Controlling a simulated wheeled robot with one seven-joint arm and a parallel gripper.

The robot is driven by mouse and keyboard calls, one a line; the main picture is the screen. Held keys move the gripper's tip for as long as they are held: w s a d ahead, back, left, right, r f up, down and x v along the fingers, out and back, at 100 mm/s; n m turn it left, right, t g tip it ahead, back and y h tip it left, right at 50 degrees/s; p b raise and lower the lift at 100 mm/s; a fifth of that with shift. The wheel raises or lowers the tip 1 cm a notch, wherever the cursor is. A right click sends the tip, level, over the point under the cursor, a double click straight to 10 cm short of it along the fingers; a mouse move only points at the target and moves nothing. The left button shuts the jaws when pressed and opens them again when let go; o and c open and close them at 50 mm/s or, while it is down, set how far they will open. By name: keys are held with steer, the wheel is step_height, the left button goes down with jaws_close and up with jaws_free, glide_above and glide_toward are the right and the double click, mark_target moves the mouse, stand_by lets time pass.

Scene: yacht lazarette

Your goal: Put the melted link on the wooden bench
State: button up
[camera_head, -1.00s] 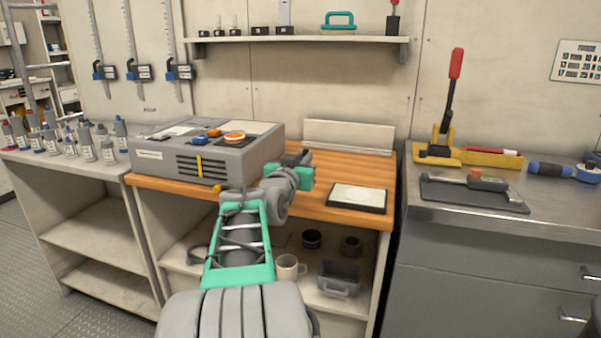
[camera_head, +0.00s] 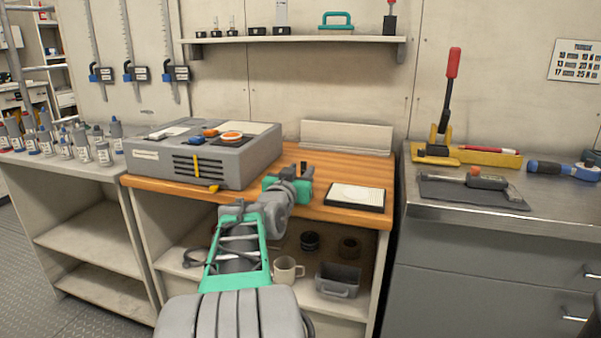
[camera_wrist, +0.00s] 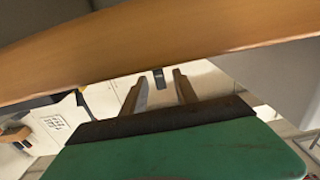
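The wooden bench (camera_head: 331,163) is the orange-brown top in the middle of the head view, and its wood crosses the upper part of the wrist view (camera_wrist: 150,45). My gripper (camera_head: 304,170) is over the bench, between the grey box and the white-topped pad. In the wrist view my gripper (camera_wrist: 161,76) has two brown fingers standing apart. A small dark piece (camera_wrist: 158,78) shows between the fingertips with gaps on both sides. I cannot tell whether it is the melted link or something farther off. I cannot identify the melted link for sure in the head view.
A grey box (camera_head: 205,158) stands on the bench's left, a white-topped pad (camera_head: 356,196) on its right. A steel counter (camera_head: 440,210) with tools is farther right. A mug (camera_head: 287,270) and a grey bin (camera_head: 338,281) are on the shelf below. Bare wood lies behind my gripper.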

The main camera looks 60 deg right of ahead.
steer(key=shift+r+p, duration=0.35)
steer(key=shift+p, duration=0.05)
steer(key=s+a, duration=0.2)
steer(key=a, duration=0.9)
steer(key=w+a+f+n+t+y, duration=0.2)
steer(key=w+a+f+n+y, duration=0.35)
steer(key=a+f, duration=0.6)
steer(key=w+a+f+n+t+y, duration=0.25)
steer(key=w+a+f+y, duration=0.55)
steer(key=a, duration=0.6)
steer(key=s+a+f+n+g+y, duration=0.1)
steer(key=s+a+f+n, duration=0.1)
steer(key=a, duration=0.4)
steer(key=s+a+f+n+g+y, duration=0.2)
steer(key=s+a+f+n, duration=0.1)
steer(key=a, duration=0.4)
steer(key=s+a+f+n+g+y, duration=0.1)
steer(key=s+a+f+n+g, duration=0.1)
steer(key=a, duration=0.5)
steer(key=shift+s+a+f+n+p, duration=0.2)
steer(key=shift+s+f+n+p, duration=0.2)
steer(key=shift+f+n, duration=0.25)
